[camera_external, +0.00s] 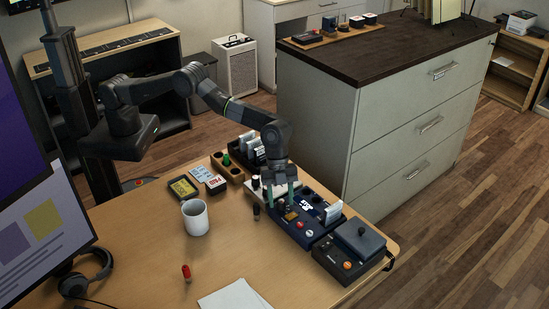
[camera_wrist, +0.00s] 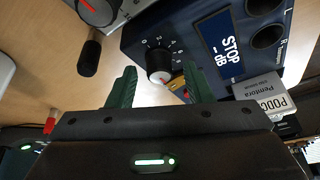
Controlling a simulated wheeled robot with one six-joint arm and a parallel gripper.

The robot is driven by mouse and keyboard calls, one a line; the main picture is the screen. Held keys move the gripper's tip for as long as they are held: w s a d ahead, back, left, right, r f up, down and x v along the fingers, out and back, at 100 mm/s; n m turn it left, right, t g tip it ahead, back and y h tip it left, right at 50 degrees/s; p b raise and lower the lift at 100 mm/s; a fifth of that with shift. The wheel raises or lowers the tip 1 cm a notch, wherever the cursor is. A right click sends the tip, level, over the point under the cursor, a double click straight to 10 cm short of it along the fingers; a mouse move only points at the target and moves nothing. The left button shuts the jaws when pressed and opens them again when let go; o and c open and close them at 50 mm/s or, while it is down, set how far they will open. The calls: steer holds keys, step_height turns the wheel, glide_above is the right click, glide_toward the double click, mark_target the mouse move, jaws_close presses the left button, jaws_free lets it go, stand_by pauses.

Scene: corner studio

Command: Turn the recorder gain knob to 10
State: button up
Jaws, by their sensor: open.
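The recorder is a dark blue box with a STOP and dB display; it shows in the wrist view (camera_wrist: 185,25) and on the desk in the external view (camera_external: 308,232). Its gain knob (camera_wrist: 159,62) is black with a pale face, ringed by small white numerals. A red mark shows near its lower edge; the number it points to is too small to read. My gripper (camera_wrist: 160,84) is open, its two green fingers either side of the knob in the picture, apparently short of it. In the external view my gripper (camera_external: 281,192) hangs over the recorder's left part, and I cannot make out the knob.
A pale device with a red-marked knob (camera_wrist: 97,10) adjoins the recorder, and a small black cylinder (camera_wrist: 89,56) stands near. A dark box (camera_external: 350,250) sits to the right. A white mug (camera_external: 195,218) and a red item (camera_external: 187,273) stand on the open desk.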

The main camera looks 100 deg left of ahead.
steer(key=shift+r, duration=0.1)
steer(key=v, duration=1.3)
steer(key=shift+r+b, duration=0.35)
steer(key=shift+b, duration=0.1)
steer(key=d+f+n+p, duration=0.1)
steer(key=f+p, duration=0.1)
steer(key=f, duration=0.2)
steer(key=w+d+f+n+p, duration=0.1)
steer(key=d+f, duration=0.1)
steer(key=f, duration=0.2)
steer(key=d+f+n+t+p, duration=0.1)
steer(key=d+f+p, duration=0.1)
steer(key=f, duration=0.3)
steer(key=shift+w+y+p, duration=0.25)
steer(key=shift+y+p, duration=0.05)
steer(key=shift+y, duration=0.1)
